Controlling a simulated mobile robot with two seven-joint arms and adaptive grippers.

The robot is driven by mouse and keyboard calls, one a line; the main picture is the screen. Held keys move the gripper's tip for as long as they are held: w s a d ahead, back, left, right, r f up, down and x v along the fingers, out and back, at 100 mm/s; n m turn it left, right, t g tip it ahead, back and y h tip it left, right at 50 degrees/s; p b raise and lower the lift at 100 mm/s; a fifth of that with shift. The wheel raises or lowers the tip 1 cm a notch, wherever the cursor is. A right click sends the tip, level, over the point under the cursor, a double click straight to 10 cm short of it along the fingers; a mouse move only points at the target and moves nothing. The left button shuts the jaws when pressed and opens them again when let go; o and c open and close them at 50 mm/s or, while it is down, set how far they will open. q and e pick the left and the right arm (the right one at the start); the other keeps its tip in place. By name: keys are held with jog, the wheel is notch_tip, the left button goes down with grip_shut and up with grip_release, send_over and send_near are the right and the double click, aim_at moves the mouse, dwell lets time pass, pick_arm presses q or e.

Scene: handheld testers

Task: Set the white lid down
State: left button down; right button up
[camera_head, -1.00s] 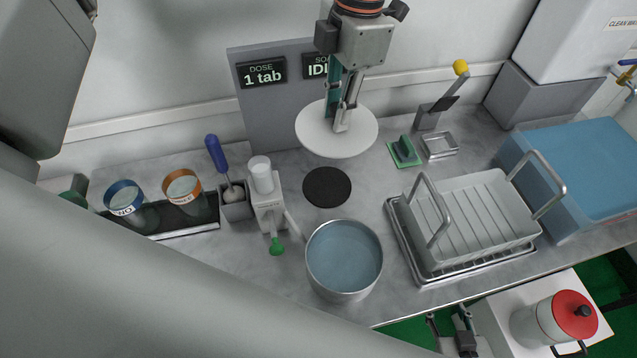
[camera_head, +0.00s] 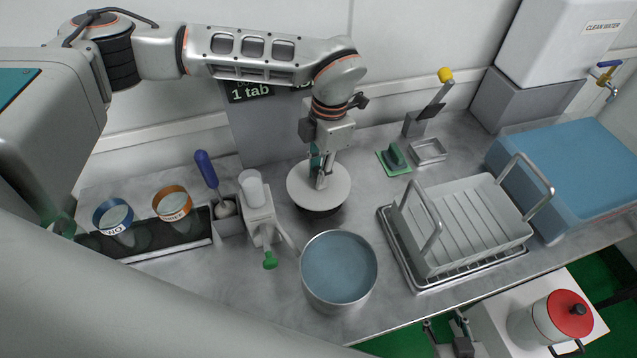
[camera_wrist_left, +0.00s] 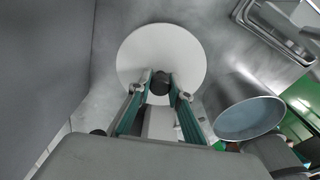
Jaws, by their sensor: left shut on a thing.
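The white lid (camera_head: 332,196) is a flat disc, roughly level, over the spot of the dark round pad (camera_head: 338,211). It covers most of the pad, leaving a dark sliver at the lower right. I cannot tell whether lid and pad touch. My left gripper (camera_head: 321,181) reaches down from above and is shut on the lid's dark knob. In the left wrist view the lid (camera_wrist_left: 185,45) sits in front of the fingers, with the knob (camera_wrist_left: 161,82) between the tips. My right gripper (camera_head: 447,327) is at the bottom edge, empty, fingers apart.
A steel pot of bluish water (camera_head: 340,268) stands just in front of the lid. A green scrubber (camera_head: 395,158) and small metal dish (camera_head: 429,151) lie behind the rack.

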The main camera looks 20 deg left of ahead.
pick_arm(q)
jog(key=shift+f, duration=2.2)
jog(key=shift+f, duration=0.15)
jog(key=c, duration=1.8)
grip_release()
jog(key=shift+c, duration=0.2)
jog(key=r, duration=0.8)
jog(key=w+d+r, duration=0.1)
jog(key=r, duration=0.3)
jog(key=shift+r, duration=0.15)
